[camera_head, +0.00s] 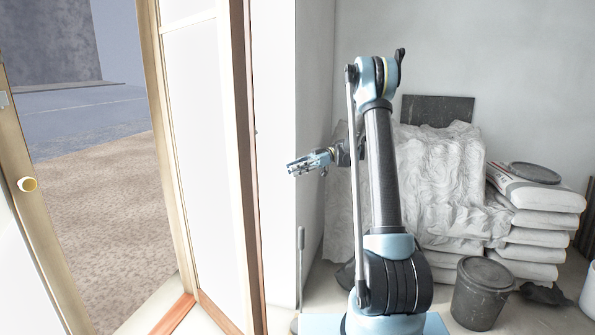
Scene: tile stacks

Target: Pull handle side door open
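My gripper (293,168) is raised in front of the white wall, pointing left. It is well to the right of the knob and apart from both panels. It seems to hold nothing, but its finger spacing is too small to judge.
Behind my arm are a sheet-covered pile (440,165), stacked sacks (535,215) and a dark bucket (482,293). A thin upright rod (300,265) stands near the wall corner. The space between my gripper and the second panel looks clear.

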